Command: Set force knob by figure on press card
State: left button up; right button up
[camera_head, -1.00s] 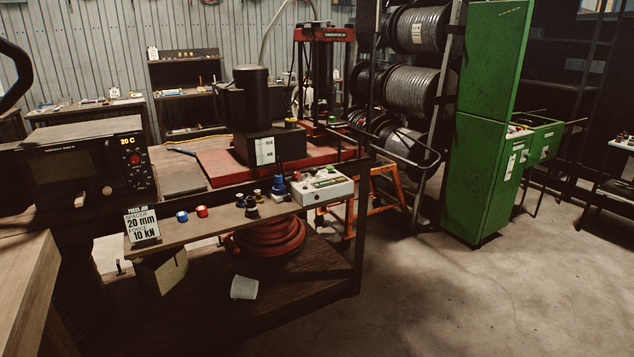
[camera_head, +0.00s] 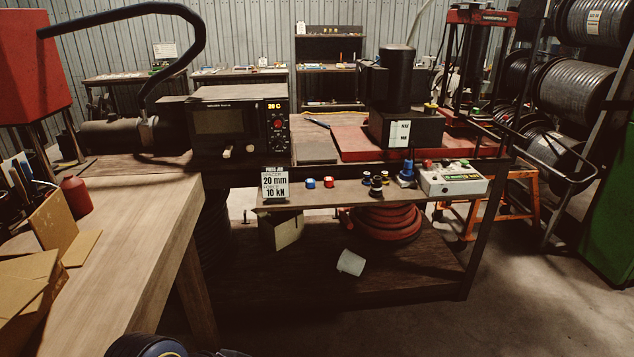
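The press card (camera_head: 275,184) stands upright at the left end of the narrow front shelf (camera_head: 345,191). It reads 20 mm above and 10 kN below; the small line between looks like "force". A pale control box (camera_head: 453,179) with a red and a green button sits at the shelf's right end. Its dial and markings are too small to read, and I cannot make out which part is the force knob. The red-framed press (camera_head: 477,55) stands behind at the right. Neither of my grippers shows.
A blue piece (camera_head: 310,183), a red piece (camera_head: 328,183), several dark pieces and a taller blue one (camera_head: 406,172) stand along the shelf. An oven-like unit (camera_head: 238,130) reads 20 C.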

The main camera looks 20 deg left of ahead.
aim_at(446, 161)
jog(key=i+l+u, duration=0.3)
jog(key=i, duration=0.65)
jog(key=i+l+u, duration=0.3)
jog(key=i+l, duration=0.25)
jog(key=i, duration=0.35)
jog(key=i+l+u, duration=0.35)
jog(key=i+l, duration=0.4)
jog(key=i, duration=0.1)
